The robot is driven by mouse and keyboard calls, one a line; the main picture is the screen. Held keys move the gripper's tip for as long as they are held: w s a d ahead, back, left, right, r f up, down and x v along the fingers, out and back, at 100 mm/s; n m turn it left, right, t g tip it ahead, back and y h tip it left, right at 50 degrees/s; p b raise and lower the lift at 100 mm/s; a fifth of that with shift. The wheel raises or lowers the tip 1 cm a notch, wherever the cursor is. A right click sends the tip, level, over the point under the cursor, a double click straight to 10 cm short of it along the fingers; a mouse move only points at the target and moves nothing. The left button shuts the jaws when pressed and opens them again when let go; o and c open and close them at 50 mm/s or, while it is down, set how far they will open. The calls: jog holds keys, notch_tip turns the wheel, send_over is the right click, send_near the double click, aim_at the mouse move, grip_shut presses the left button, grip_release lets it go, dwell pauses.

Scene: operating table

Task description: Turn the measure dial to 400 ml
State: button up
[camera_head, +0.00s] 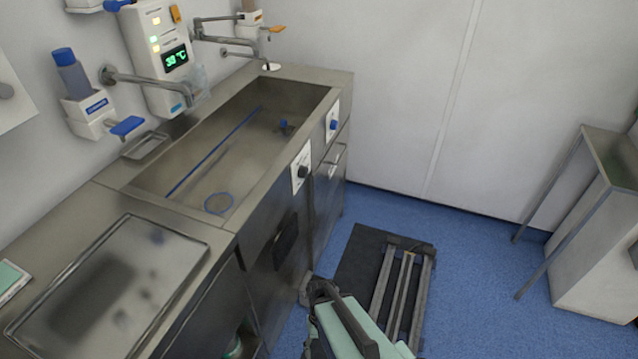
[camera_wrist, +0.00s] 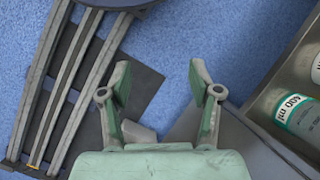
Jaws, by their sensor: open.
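Two dials sit on white plates on the front of the steel sink unit (camera_head: 190,212) in the head view. One is a dark dial (camera_head: 302,171); the other is a blue dial (camera_head: 333,125) farther back. Their markings are too small to read, so I cannot tell which is the measure dial or its setting. My gripper (camera_head: 318,290) is low in front of the unit, below and apart from both dials. In the wrist view my gripper (camera_wrist: 160,82) is open, with nothing between its fingers. Neither dial shows in the wrist view.
A white dispenser panel (camera_head: 160,60) reading about 30 °C and a tap hang above the basin. A steel tray (camera_head: 100,290) lies on the left worktop. Bottles (camera_wrist: 298,115) with "ml" labels stand at the wrist view's right. Blue floor (camera_head: 460,250) is open toward the right-hand steel stand.

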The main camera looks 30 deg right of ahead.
aim_at(307, 174)
jog(key=w+d+r+m+t+y+b, duration=0.1)
jog(key=w+d+r+t+y+b, duration=0.1)
jog(key=w+d+r+t+b, duration=0.55)
jog(key=w+d+r+t+y+b, duration=0.2)
jog(key=w+d+r, duration=0.3)
jog(key=w+d, duration=0.55)
jog(key=w+d+r+n+t+y+b, duration=0.1)
jog(key=d+r+n+t+y, duration=0.2)
jog(key=r, duration=0.6)
jog(key=d+r+n+t+b, duration=0.25)
jog(key=r+n, duration=0.25)
jog(key=r, duration=0.4)
jog(key=w+d+r+n+t+y+b, duration=0.1)
jog(key=d+r+n+t+y, duration=0.2)
jog(key=r, duration=0.7)
jog(key=shift+n+h, duration=0.4)
jog(key=shift+h, duration=0.2)
jog(key=x, duration=1.6)
jog(key=shift+w+a+f, duration=0.1)
jog(key=shift+a+f, duration=0.25)
jog(key=shift+a, duration=0.2)
jog(key=shift+c, duration=0.3)
jog(key=c, duration=1.1)
